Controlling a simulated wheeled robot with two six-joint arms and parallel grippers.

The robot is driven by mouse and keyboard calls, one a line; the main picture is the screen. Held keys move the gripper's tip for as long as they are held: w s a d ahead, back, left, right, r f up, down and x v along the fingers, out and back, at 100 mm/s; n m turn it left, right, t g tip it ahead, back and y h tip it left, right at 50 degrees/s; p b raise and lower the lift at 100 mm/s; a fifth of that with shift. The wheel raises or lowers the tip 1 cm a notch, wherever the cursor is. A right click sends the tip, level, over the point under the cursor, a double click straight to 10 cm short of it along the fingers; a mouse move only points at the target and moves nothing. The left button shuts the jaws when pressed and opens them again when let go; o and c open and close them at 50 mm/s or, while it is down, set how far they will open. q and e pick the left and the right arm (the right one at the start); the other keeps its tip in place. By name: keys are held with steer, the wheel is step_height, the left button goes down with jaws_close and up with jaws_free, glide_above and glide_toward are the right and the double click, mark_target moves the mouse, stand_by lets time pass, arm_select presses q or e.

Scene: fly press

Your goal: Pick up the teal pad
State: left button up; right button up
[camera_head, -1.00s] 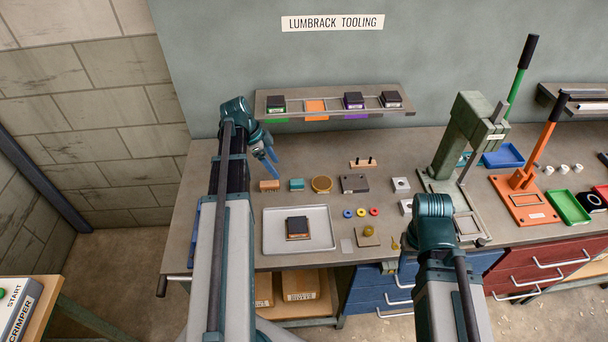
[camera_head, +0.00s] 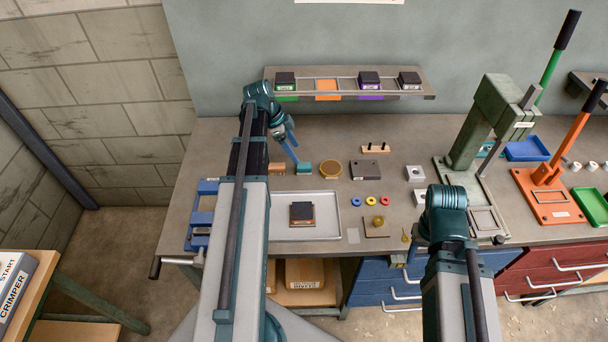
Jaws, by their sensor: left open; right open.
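Whether a finger touches the pad I cannot tell.
A tray (camera_head: 335,232) with a dark block (camera_head: 302,214) lies in front of the pad. A dark plate (camera_head: 364,170) sits to the right. A shelf (camera_head: 330,93) holds several dark blocks above. A green press (camera_head: 490,120) stands further right.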

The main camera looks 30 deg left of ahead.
mark_target(303, 165)
arm_select(q)
steer(key=shift+b+x, duration=0.9)
steer(key=shift+x, duration=0.65)
steer(key=b+x, duration=0.4)
steer(key=x, duration=0.1)
steer(key=shift+s+d+f+b, duration=0.1)
steer(key=shift+d+b, duration=0.15)
steer(key=shift+b, duration=0.15)
arm_select(e)
step_height(303, 165, down, 7)
steer(key=shift+f, duration=0.2)
arm_select(q)
jaws_close()
